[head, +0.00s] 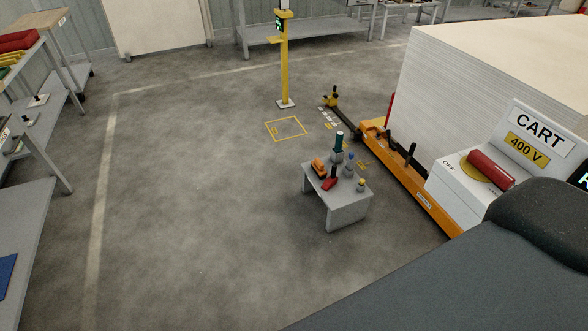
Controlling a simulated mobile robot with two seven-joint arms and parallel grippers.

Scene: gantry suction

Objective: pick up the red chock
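A small red piece (330,183), which may be the red chock, lies on top of a low grey table (346,209) on the floor right of centre. It is too small in the view for me to tell its exact shape. An orange block (318,166) lies just behind and left of it. A dark green-topped cylinder (338,144) and small blue and yellow-topped pieces (361,185) stand near it on the same table. Neither of my grippers shows in the head view.
An orange-based cart (436,206) with a tall white stack and a red handle (491,170) stands right of the table. A yellow post (285,65) stands behind. Shelves (38,215) line the left. The floor left of the table is clear. A dark grey shape covers the lower right.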

